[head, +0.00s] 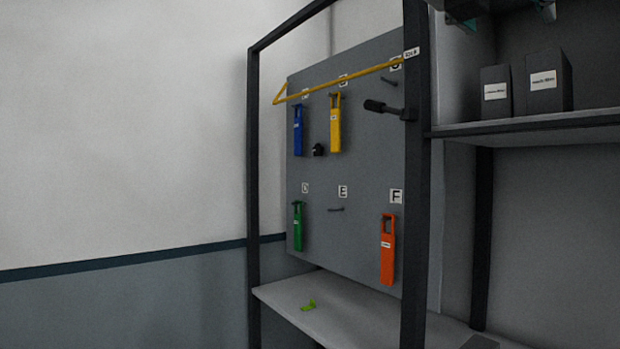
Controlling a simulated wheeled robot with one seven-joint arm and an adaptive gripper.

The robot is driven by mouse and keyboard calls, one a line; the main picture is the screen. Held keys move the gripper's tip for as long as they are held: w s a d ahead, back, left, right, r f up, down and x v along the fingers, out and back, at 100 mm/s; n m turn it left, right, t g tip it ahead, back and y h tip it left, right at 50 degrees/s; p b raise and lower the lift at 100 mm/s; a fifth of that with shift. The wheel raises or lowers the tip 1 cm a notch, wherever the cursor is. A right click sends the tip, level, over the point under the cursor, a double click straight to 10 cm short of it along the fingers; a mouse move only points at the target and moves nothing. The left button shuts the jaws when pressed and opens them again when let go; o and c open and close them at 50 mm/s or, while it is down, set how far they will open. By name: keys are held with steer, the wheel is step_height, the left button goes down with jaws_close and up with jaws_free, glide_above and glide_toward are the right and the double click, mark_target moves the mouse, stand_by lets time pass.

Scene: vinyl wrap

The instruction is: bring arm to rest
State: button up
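A grey pegboard (365,165) stands upright inside a dark frame, with labelled peg places. A blue tool (298,131), a yellow tool (336,125), a green tool (298,228) and an orange tool (387,250) hang on it. The peg under label E (336,209) is bare. Dark parts with teal edges (468,12) show at the top edge, right of centre. They may belong to my gripper, but they are cut off, and no fingertips can be made out clearly.
A yellow bar (340,82) crosses the board's top. A dark handle (384,107) sticks out near the front post (416,200). Two dark boxes (549,80) stand on the right shelf (550,128). The left side is clear.

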steer(key=s+d+f+m+g+y, duration=0.15)
steer(key=f+m+y, duration=0.3)
steer(key=f, duration=0.85)
steer(key=s+f+m+g+y, duration=0.25)
steer(key=f+m, duration=0.25)
steer(key=f, duration=0.9)
steer(key=s+a+f+m+y, duration=0.2)
steer(key=s+f+m, duration=0.1)
steer(key=f+m, duration=0.2)
steer(key=s+a+f+m+g+y, duration=0.1)
steer(key=f+m, duration=0.4)
steer(key=f, duration=0.5)
steer(key=s+a+f+m+g+y, duration=0.1)
steer(key=s+f+m+y, duration=0.3)
steer(key=f, duration=0.4)
steer(key=shift+s+a+m, duration=0.8)
steer(key=shift+s+m, duration=0.1)
steer(key=shift+m, duration=0.05)
steer(key=shift+r, duration=0.1)
